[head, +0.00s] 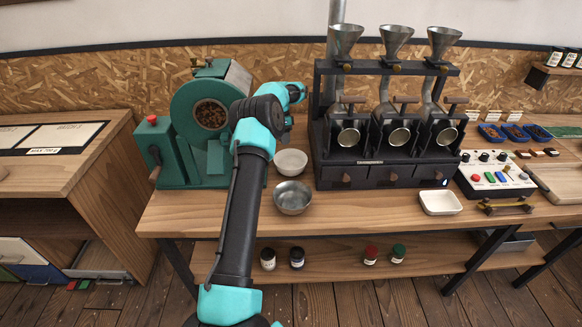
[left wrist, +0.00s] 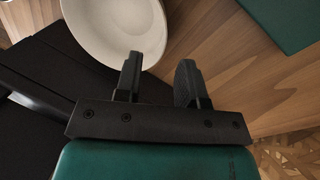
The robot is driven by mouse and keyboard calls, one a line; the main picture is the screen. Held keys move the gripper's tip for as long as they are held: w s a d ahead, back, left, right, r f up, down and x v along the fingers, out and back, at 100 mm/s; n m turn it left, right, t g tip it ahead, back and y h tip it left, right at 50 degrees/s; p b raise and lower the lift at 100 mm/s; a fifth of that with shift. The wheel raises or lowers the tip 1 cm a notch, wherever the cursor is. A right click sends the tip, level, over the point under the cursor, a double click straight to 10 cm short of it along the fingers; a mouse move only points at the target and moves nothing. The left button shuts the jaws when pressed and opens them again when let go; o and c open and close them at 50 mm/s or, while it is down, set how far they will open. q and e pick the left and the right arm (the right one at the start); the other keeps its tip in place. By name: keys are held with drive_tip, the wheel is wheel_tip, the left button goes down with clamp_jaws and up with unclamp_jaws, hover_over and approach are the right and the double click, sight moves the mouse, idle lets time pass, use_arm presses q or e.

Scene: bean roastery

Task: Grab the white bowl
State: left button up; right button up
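The white bowl (head: 291,162) stands on the wooden counter between the green roaster and the black dispenser stand, behind a metal bowl (head: 292,198). In the left wrist view the white bowl (left wrist: 112,28) fills the upper left, cut off by the top edge. My left gripper (left wrist: 158,72) is open, its two fingers apart with nothing between them. The left fingertip overlaps the bowl's rim in the picture; I cannot tell whether they touch. In the head view my left arm reaches over the counter, with the hand just behind and above the bowl, mostly hidden. My right gripper is not in view.
The green roaster (head: 198,125) stands left of the bowl, and the black dispenser stand (head: 330,165) close on its right. A white square dish (head: 440,202) and a control box (head: 492,172) sit further right. The counter's front edge is clear between the metal bowl and the dish.

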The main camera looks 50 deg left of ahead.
sight(286, 159)
use_arm(q)
drive_tip(key=shift+x, duration=1.15)
drive_tip(key=shift+x, duration=2.6)
drive_tip(key=shift+a, duration=0.1)
drive_tip(key=shift+w, duration=0.1)
clamp_jaws()
